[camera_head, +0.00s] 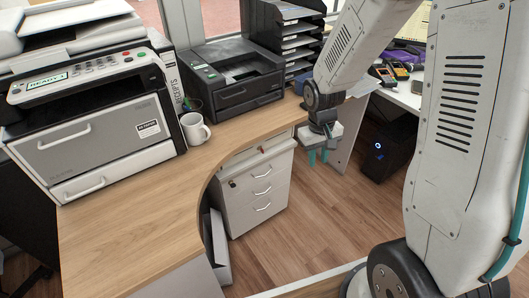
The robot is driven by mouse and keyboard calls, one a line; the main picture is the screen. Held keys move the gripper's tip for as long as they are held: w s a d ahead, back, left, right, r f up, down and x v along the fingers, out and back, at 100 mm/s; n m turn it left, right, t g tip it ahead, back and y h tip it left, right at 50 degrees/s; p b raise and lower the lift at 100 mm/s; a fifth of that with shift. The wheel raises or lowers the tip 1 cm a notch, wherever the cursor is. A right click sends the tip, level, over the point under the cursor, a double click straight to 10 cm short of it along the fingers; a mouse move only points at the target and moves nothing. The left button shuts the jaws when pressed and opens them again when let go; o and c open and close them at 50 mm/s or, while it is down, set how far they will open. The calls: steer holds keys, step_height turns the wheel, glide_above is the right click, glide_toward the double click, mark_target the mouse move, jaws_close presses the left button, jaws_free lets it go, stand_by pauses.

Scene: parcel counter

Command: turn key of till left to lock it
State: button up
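No thing that is clearly a till shows. A white drawer unit (257,195) with several silver handles stands under the curved wooden counter. A small dark spot (232,184) sits at the upper left of its front. It may be a lock or key, but it is too small to tell, and so is which way it is turned. My gripper (318,157) hangs to the right of the drawer unit with its two green fingers pointing down. The fingers are a little apart with nothing seen between them. The gripper appears clear of the unit.
The counter (130,230) carries a large printer (100,125), a white mug (194,128), a black printer (235,85) and a black paper tray stack (292,40). A dark computer case (385,155) stands under the desk at right. The wooden floor (300,235) before the drawers is clear.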

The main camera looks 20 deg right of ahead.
steer(key=w+f+n+t, duration=0.1)
steer(key=w+f+t, duration=0.1)
steer(key=w+f, duration=0.5)
steer(key=w+f+t, duration=0.1)
steer(key=w+f, duration=0.1)
steer(key=f, duration=0.9)
steer(key=n+t+y, duration=0.2)
steer(key=t+y, duration=0.4)
steer(key=t, duration=0.9)
glide_toward(262, 150)
steer(key=x, duration=0.8)
steer(key=shift+w+r, duration=0.2)
steer(key=shift+w, duration=0.05)
jaws_close()
